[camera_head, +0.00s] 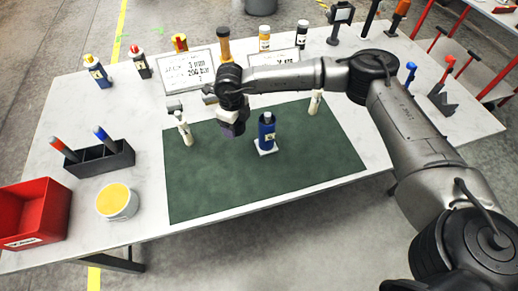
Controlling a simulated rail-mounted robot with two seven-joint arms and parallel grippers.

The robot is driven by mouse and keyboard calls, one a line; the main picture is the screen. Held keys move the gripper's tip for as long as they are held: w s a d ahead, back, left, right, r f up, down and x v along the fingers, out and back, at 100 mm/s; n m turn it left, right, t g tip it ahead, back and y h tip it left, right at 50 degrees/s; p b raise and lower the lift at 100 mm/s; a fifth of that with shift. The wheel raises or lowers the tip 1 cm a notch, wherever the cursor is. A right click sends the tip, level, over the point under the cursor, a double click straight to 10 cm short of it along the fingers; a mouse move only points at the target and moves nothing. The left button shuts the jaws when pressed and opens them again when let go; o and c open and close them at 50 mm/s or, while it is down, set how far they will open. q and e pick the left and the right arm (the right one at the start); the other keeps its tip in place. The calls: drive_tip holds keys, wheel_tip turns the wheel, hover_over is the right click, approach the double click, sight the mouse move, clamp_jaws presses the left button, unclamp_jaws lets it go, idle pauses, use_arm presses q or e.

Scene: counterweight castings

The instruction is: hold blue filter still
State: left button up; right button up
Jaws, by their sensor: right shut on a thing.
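The blue filter (266,133) looks like a blue cylinder with a dark top and a pale label. It stands upright on a small white base (264,149) on the green mat (290,172). My right gripper (234,118) is above the mat, just left of the blue filter and apart from it in the picture. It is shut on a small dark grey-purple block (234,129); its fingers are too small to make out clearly. My left gripper is not in view.
A dark holder (100,161), a white tub (117,203) and a red bin (32,213) stand at left. Bottles and sign boards (188,70) line the back. The mat's front is clear.

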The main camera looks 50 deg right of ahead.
sight(240, 146)
drive_tip(key=shift+w+d+f+m+b, duration=0.1)
drive_tip(key=shift+d+f+m+b, duration=0.25)
drive_tip(key=shift+f, duration=1.5)
drive_tip(key=shift+s+d+f+m+b, duration=0.15)
drive_tip(key=shift+f+m, duration=0.45)
drive_tip(key=shift+f, duration=1.25)
drive_tip(key=shift+w+d+f+m+b, duration=0.2)
drive_tip(key=shift+f+m, duration=0.25)
drive_tip(key=shift+f, duration=1.4)
drive_tip(key=shift+f, duration=0.15)
drive_tip(key=o, duration=1)
wheel_tip(240, 146, up, 12)
drive_tip(key=shift+r+p, duration=0.15)
drive_tip(key=shift+p, duration=0.6)
